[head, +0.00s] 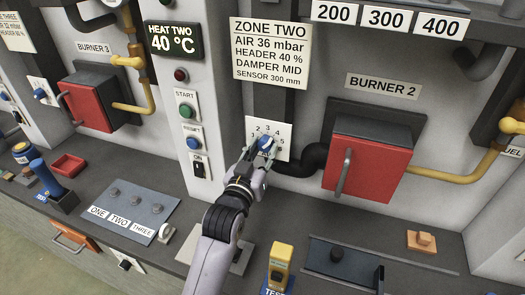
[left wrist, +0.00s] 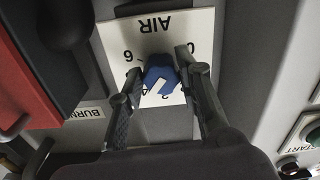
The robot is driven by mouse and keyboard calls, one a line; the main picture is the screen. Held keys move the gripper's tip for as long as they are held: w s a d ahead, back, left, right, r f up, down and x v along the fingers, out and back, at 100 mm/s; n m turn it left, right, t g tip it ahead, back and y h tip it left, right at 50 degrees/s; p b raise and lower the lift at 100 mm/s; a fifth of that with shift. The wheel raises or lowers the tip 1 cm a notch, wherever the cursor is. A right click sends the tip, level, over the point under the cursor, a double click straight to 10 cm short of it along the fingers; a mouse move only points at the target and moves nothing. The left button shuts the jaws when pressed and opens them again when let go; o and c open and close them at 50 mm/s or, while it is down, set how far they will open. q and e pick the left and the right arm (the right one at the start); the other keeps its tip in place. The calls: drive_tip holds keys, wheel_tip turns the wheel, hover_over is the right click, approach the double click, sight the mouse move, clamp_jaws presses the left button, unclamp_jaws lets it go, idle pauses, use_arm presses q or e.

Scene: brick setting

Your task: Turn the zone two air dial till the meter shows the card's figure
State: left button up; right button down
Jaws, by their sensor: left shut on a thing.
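The zone two card (head: 271,53) reads AIR 36 mbar, HEADER 40 %, DAMPER MID, SENSOR 300 mm. Below it is a white dial plate (head: 283,130) with numbers and a blue knob (head: 265,143). In the left wrist view the plate (left wrist: 116,38) appears upside down and reads AIR, with the blue knob (left wrist: 161,75) in its middle. My left gripper (head: 261,151) is shut on the blue knob, one finger on each side. The fingers hide some of the numbers and the knob's setting is hard to read. No meter showing mbar can be made out. My right gripper is out of view.
A red burner box (head: 372,163) labelled BURNER 2 stands right of the dial, with a black pipe (head: 305,163) between. A HEAT TWO display (head: 173,40) reads 40 °C. Start and other buttons (head: 186,111) are left. The shelf below holds a yellow tester (head: 280,265).

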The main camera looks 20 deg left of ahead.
use_arm(q)
drive_tip(key=c, duration=0.5)
drive_tip(key=shift+r+n+p, duration=0.15)
drive_tip(key=shift+n+p, duration=0.4)
drive_tip(key=shift+n, duration=0.05)
drive_tip(key=o, duration=1.1)
drive_tip(key=shift+o, duration=0.2)
drive_tip(key=shift+s, duration=0.1)
drive_tip(key=s, duration=1.1)
drive_tip(key=shift+s+a, duration=0.15)
drive_tip(key=shift+s, duration=0.25)
